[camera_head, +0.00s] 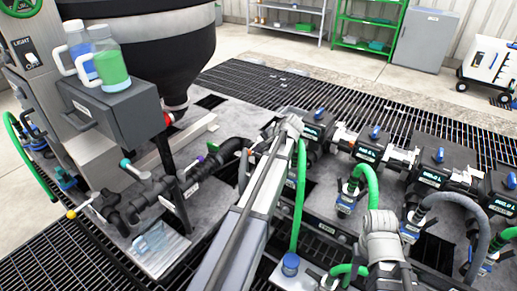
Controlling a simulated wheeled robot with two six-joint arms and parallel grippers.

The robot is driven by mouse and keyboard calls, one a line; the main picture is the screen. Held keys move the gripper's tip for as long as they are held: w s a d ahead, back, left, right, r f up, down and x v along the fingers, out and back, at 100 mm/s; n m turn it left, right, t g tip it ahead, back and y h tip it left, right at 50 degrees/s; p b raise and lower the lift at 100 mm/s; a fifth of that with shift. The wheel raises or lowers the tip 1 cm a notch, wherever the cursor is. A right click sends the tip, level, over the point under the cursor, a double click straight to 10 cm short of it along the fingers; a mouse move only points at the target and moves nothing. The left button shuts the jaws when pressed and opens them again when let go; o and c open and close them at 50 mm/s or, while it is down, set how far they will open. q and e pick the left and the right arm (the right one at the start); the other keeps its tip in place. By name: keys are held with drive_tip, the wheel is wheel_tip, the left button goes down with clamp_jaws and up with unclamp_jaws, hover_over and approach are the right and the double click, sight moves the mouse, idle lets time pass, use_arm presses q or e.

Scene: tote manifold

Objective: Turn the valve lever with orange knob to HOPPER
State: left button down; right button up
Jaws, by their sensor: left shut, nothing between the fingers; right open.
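The lever with a yellow-orange ball knob (71,214) sticks out to the left at the lower end of the dark pipe manifold (135,200). Its knob is at the lever's left end, and no gripper touches it. The labels on the manifold are too small to read, so HOPPER cannot be made out. The black hopper (150,50) stands above the manifold. My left gripper (243,170) appears as a dark shape beside my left arm, right of the manifold; it is shut, empty and partly hidden. My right arm shows at the lower right; its gripper cannot be seen.
Other manifold levers have a teal knob (125,163) and a purple knob (212,146). A red part (168,118) sits by the hopper outlet. Labelled pump units with green hoses (366,185) fill the right side.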

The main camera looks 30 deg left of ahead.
use_arm(q)
drive_tip(key=shift+s+a, duration=0.1)
drive_tip(key=shift+a, duration=0.05)
drive_tip(key=m+t, duration=0.1)
drive_tip(key=a+m, duration=0.1)
drive_tip(key=a+m+t+h, duration=0.1)
drive_tip(key=m, duration=0.1)
drive_tip(key=shift+s+a+t, duration=0.25)
drive_tip(key=shift+s+t, duration=0.05)
drive_tip(key=w+a+m+t+h, duration=0.4)
drive_tip(key=w+a+m, duration=0.1)
drive_tip(key=m, duration=0.4)
drive_tip(key=shift+a+h, duration=0.4)
drive_tip(key=shift+a, duration=0.45)
drive_tip(key=shift+w+a, duration=0.1)
drive_tip(key=shift+a, duration=0.1)
